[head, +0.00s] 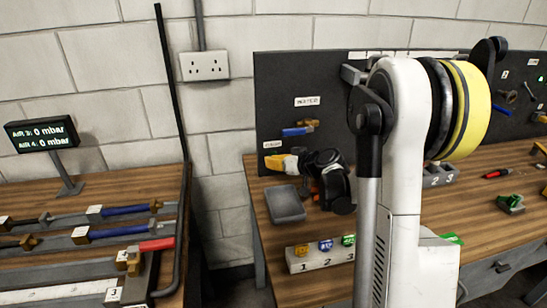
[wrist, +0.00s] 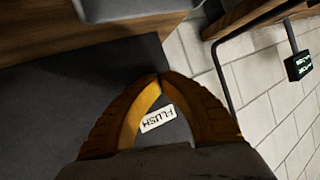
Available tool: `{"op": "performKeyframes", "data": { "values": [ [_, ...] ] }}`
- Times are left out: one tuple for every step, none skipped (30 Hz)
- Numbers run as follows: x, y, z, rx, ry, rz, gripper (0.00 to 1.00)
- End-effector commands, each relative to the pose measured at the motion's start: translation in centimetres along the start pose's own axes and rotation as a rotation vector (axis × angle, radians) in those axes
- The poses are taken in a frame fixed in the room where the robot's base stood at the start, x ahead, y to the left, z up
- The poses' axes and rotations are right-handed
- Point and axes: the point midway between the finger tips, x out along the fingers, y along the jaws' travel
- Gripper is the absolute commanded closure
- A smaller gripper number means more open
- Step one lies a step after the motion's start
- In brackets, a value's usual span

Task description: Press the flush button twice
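My gripper (head: 274,163) has yellow-orange fingers. It is in front of the lower left of the dark upright panel (head: 335,80), just below a small white label (head: 272,144). In the wrist view the fingertips of my gripper (wrist: 163,78) meet, with no object seen between them. A white label reading FLUSH (wrist: 158,119) shows upside down on the panel, through the gap between the curved fingers. The flush button itself cannot be made out; the fingers may hide it. I cannot tell whether the fingertips touch the panel.
A grey tray (head: 285,204) sits on the wooden bench below my gripper. A numbered block with coloured pieces (head: 322,254) stands nearer. A blue-handled brass valve (head: 298,130) is on the panel. A left bench (head: 100,189) holds blue- and red-handled valves and a pressure display (head: 41,134).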

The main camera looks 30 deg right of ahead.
Motion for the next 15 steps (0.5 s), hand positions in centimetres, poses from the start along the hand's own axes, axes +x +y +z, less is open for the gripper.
{"op": "performKeyframes", "data": {
  "values": [
    [0.01,0.00,-0.03,0.000,0.001,0.000,1.00],
    [0.01,0.00,-0.03,0.000,0.001,0.000,1.00],
    [0.01,0.00,-0.03,0.000,0.001,0.000,1.00],
    [0.01,-0.01,-0.03,0.000,0.001,0.000,1.00],
    [0.01,-0.01,-0.03,0.000,0.001,0.000,1.00],
    [0.01,0.00,-0.03,0.000,0.001,0.000,1.00],
    [0.00,-0.01,-0.03,0.000,0.001,0.000,1.00],
    [-0.01,-0.02,-0.02,0.000,0.001,0.000,1.00],
    [-0.06,-0.04,0.01,0.000,0.001,0.000,1.00],
    [-0.11,-0.07,0.04,0.000,0.001,0.000,1.00],
    [-0.18,-0.11,0.08,0.000,0.001,0.000,1.00],
    [-0.30,-0.17,0.16,0.000,0.001,0.000,1.00],
    [-0.41,-0.23,0.22,0.000,0.001,0.000,1.00],
    [-0.54,-0.31,0.29,0.000,0.001,0.000,1.00],
    [-0.72,-0.41,0.39,0.000,0.001,0.000,1.00]
  ]
}}
